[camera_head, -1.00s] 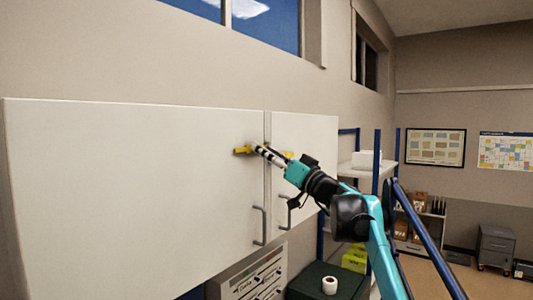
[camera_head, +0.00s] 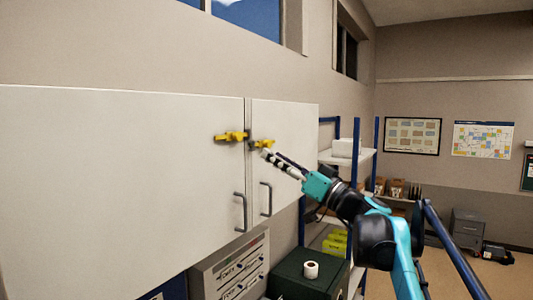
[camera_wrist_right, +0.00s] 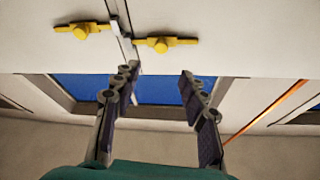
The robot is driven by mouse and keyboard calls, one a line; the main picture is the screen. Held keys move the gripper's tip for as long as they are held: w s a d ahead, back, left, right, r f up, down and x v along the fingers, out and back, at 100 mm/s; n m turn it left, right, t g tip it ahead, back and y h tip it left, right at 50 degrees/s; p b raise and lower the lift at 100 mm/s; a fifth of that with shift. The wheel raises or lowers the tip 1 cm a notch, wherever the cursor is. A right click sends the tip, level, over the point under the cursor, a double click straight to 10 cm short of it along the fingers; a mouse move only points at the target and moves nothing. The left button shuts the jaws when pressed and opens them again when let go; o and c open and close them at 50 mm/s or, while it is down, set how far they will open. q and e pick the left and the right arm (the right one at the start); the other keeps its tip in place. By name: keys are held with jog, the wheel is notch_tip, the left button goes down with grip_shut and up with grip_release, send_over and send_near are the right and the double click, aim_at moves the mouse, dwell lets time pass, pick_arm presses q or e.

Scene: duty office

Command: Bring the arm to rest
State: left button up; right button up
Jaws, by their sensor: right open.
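My right gripper (camera_head: 266,154) reaches in from the lower right in the head view. It is open, with its fingers in front of the white wall cabinet (camera_head: 120,180), just below the right yellow latch piece (camera_head: 265,143). The left yellow latch piece (camera_head: 229,136) lies on the other door, across the seam. In the wrist view the fingers (camera_wrist_right: 155,82) stand wide apart with nothing between them. Both yellow pieces (camera_wrist_right: 163,43) show beyond the fingertips, apart from them. The cabinet doors look shut. My left gripper is not in view.
Grey door handles (camera_head: 241,212) stick out below the latch. A blue-posted shelf rack (camera_head: 356,180) stands to the right, close behind my right arm. Below are a dark green box (camera_head: 308,284) with a white roll (camera_head: 311,270). Open floor shows at the far right.

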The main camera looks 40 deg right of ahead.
jog(key=shift+s, duration=0.2)
jog(key=shift+f, duration=0.1)
jog(key=s+a+f+g+b, duration=0.1)
jog(key=a+f+g+b, duration=0.4)
jog(key=f, duration=1)
jog(key=a+f+g+y+b, duration=0.1)
jog(key=a+f+g+b, duration=0.1)
jog(key=a+f+b, duration=1)
jog(key=s+a+f+g+b, duration=0.1)
jog(key=a+f+g, duration=0.3)
jog(key=f, duration=1.4)
jog(key=s+a+f+g+h+b, duration=0.1)
jog(key=s+f+b, duration=0.4)
jog(key=f, duration=1)
jog(key=s+a+f+g+h+b, duration=0.1)
jog(key=s+f+h+b, duration=0.2)
jog(key=f, duration=1.3)
jog(key=s+a+f+g+h+b, duration=0.1)
jog(key=s+f+h+b, duration=0.2)
jog(key=s+f+b, duration=0.4)
notch_tip(320, 180, down, 9)
jog(key=b, duration=0.5)
jog(key=shift+a+b, duration=0.2)
jog(key=shift+b, duration=0.15)
